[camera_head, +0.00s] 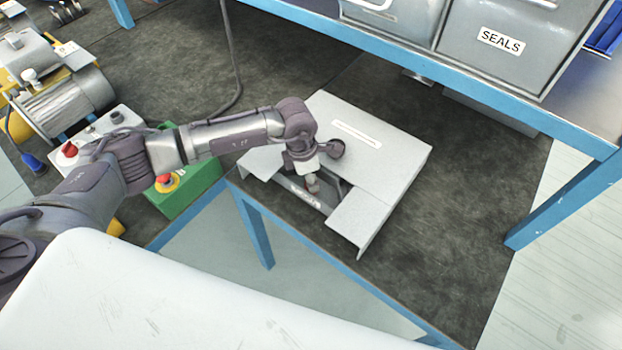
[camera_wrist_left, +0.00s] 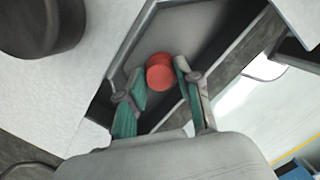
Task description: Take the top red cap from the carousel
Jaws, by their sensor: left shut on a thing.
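The red cap (camera_wrist_left: 160,75) shows as a round red piece between the fingertips of my left gripper (camera_wrist_left: 161,80) in the left wrist view. My left gripper is shut on the cap, inside the opening of the grey carousel housing. In the head view my left gripper (camera_head: 312,182) points down into the front cut-out of the light grey carousel housing (camera_head: 388,165). The cap is mostly hidden there. My right gripper is not in view.
A dark round knob (camera_head: 337,148) stands on the housing beside my gripper. A green box with a red button (camera_head: 167,183) and a grey control box lie to the left. A blue-edged shelf with a SEALS bin (camera_head: 500,45) is behind. Dark bench top is clear to the right.

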